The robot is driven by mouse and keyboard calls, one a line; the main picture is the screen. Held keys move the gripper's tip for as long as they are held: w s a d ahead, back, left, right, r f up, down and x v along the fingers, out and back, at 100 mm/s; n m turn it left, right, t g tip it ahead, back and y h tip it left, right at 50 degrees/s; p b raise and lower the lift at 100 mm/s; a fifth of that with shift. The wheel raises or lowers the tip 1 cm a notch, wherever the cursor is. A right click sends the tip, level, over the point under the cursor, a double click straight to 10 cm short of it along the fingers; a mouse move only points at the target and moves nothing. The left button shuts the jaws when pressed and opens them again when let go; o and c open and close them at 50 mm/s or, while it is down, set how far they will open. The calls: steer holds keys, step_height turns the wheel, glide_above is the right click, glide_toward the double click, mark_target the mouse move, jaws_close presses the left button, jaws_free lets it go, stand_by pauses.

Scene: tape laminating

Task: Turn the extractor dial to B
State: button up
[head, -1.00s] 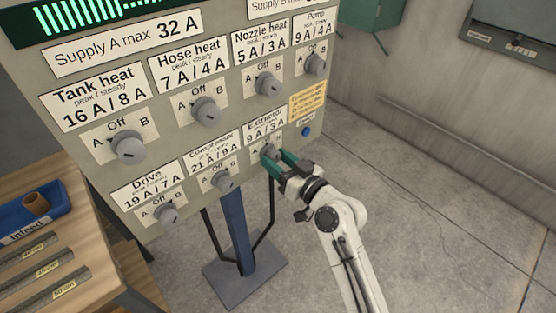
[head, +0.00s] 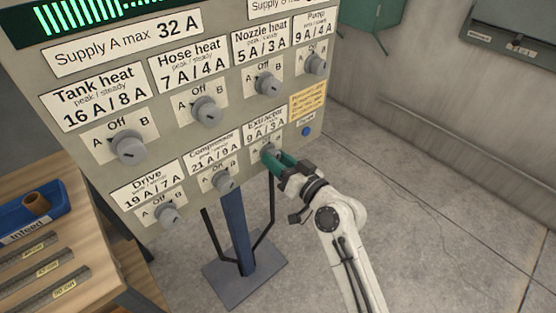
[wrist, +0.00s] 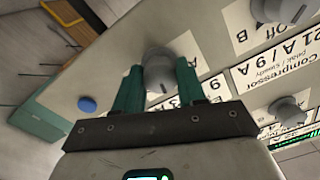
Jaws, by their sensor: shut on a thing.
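The extractor dial (wrist: 159,73) is a grey knob in the lower row of the panel, under the label "Extractor 9 A / 3 A" (head: 266,127). In the head view my gripper's green fingers largely cover it. My gripper (head: 272,155) reaches in from the lower right with its fingers at the dial. In the wrist view the green fingers of my gripper (wrist: 157,88) stand on both sides of the knob and are shut on it. The A and B marks around this dial are hidden, so I cannot tell which one its pointer faces.
The compressor dial (head: 223,180) is just left of my gripper, and the nozzle heat dial (head: 268,84) is above. A blue button (head: 306,131) sits to the right. A wooden bench (head: 95,262) with a blue tray (head: 22,224) stands at the lower left.

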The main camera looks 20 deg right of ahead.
steer(key=m+p, duration=0.1)
steer(key=m, duration=0.4)
steer(key=shift+m, duration=0.4)
stand_by(0.4)
steer(key=o, duration=1.1)
steer(key=shift+c, duration=0.2)
steer(key=b+v, duration=0.2)
steer(key=v, duration=0.8)
steer(key=shift+s, duration=0.35)
steer(key=shift+d, duration=0.15)
